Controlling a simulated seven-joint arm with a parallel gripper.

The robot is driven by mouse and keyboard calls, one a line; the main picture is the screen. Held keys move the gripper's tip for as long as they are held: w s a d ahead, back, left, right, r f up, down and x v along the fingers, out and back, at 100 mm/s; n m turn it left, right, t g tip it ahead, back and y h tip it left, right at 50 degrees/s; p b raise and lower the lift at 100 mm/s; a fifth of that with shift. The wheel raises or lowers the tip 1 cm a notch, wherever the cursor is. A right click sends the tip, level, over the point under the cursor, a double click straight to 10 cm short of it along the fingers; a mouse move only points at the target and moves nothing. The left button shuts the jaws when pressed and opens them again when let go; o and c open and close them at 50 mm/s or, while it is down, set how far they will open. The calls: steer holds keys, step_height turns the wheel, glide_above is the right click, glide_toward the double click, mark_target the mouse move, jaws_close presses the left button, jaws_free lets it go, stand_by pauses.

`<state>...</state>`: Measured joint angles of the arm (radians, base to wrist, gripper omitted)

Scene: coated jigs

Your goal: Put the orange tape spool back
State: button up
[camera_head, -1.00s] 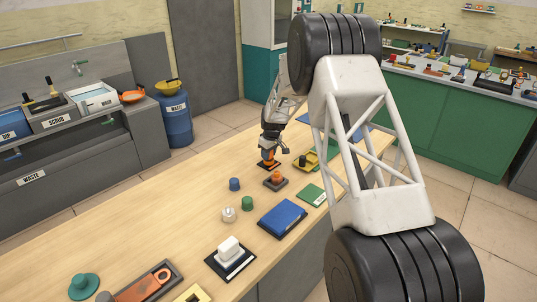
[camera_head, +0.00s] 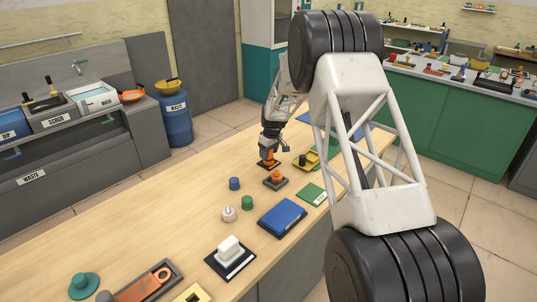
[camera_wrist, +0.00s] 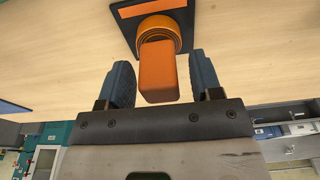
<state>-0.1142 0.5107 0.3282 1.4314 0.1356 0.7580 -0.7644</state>
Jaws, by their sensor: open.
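The orange tape spool (camera_wrist: 158,70) shows in the wrist view as an upright orange block rising from a round orange ringed part. It stands on a dark mat (camera_wrist: 125,24) with an orange patch. In the head view the spool (camera_head: 267,163) is small and partly hidden below my gripper. My gripper (camera_wrist: 158,82) is open, with one blue-grey finger on each side of the block and visible gaps between. In the head view my gripper (camera_head: 270,150) is low over the far part of the bench, and its fingers are hard to make out.
An orange-red piece on a brown base (camera_head: 276,182) and a yellow tray (camera_head: 308,160) stand close to my gripper. Blue (camera_head: 235,184) and green (camera_head: 247,203) knobs, a white knob (camera_head: 229,214) and a blue block (camera_head: 283,217) lie nearer.

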steer(key=shift+s+d+r, duration=0.1)
steer(key=shift+r, duration=1)
steer(key=shift+s+d+r, duration=0.1)
steer(key=shift+d+r, duration=0.05)
steer(key=shift+r, duration=0.95)
steer(key=shift+s+d+r, duration=0.1)
steer(key=shift+r, duration=1)
steer(key=shift+s+d+r, duration=0.1)
steer(key=shift+s+r, duration=0.2)
steer(key=shift+r, duration=0.05)
steer(key=s+d+r+m, duration=0.2)
steer(key=s+d+r, duration=0.2)
steer(key=s+r, duration=0.8)
steer(key=s+d+r+m, duration=0.2)
steer(key=s+d+r, duration=0.2)
steer(key=s+r, duration=0.9)
steer(key=s+d+f+m, duration=0.2)
steer(key=s, duration=1.8)
steer(key=s+d+f+m+t+h, duration=0.1)
steer(key=s+d+f+m, duration=0.1)
steer(key=s, duration=1.9)
steer(key=shift+s+d+f+m, duration=0.15)
steer(key=shift+s+f+m, duration=0.05)
steer(key=shift+f+m, duration=0.45)
